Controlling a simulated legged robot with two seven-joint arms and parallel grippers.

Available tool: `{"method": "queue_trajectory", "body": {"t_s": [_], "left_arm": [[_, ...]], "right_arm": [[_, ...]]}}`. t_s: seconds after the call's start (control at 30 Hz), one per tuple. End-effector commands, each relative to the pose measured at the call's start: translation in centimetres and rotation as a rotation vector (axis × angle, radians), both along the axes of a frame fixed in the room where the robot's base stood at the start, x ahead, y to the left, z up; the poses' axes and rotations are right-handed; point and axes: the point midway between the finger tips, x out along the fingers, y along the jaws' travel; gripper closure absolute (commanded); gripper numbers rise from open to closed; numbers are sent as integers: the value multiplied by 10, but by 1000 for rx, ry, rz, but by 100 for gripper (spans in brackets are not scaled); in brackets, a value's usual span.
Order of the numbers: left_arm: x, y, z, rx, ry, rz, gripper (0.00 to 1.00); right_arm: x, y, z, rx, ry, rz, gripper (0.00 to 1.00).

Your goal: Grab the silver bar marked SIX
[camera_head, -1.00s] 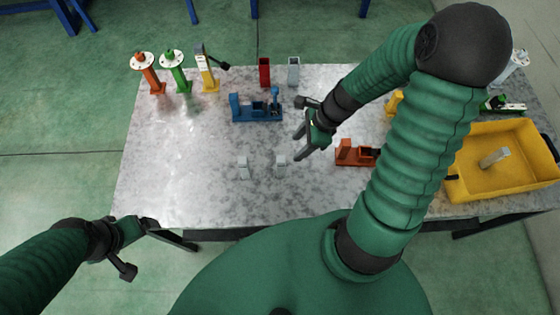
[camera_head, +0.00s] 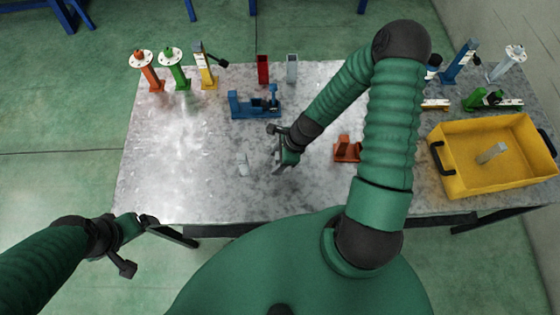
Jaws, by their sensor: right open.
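A small silver bar (camera_head: 243,166) stands near the middle front of the table. Earlier a second silver bar stood to its right; now my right gripper (camera_head: 279,160) is over that spot and mostly hides it. My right gripper is open; I cannot tell whether its fingers are around or beside that bar. Another silver bar (camera_head: 491,153) lies in the yellow bin (camera_head: 458,185). No marking can be read on any bar. My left gripper (camera_head: 165,226) is by the table's front left edge, away from the bars; its jaw state is unclear.
A blue fixture (camera_head: 252,108) stands behind the bars, and an orange fixture (camera_head: 346,150) stands right of my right gripper. Red (camera_head: 263,69) and grey (camera_head: 292,68) blocks stand at the back. The table's (camera_head: 165,170) left front is clear.

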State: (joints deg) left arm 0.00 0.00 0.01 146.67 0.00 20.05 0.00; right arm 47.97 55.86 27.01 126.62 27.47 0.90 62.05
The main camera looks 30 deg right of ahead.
Motion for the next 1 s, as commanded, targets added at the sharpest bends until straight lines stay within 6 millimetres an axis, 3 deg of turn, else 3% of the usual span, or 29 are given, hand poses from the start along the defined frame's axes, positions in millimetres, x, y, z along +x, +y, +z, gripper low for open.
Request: {"method": "queue_trajectory", "body": {"t_s": [0.07,0.43,1.0], "left_arm": [[0,0,0,0,0,0,9],[0,0,0,0,0,0,9],[0,0,-3,0,0,0,9]], "right_arm": [[0,0,0,0,0,0,51],[0,0,0,0,0,0,100],[0,-1,9,-1,-1,1,100]]}}
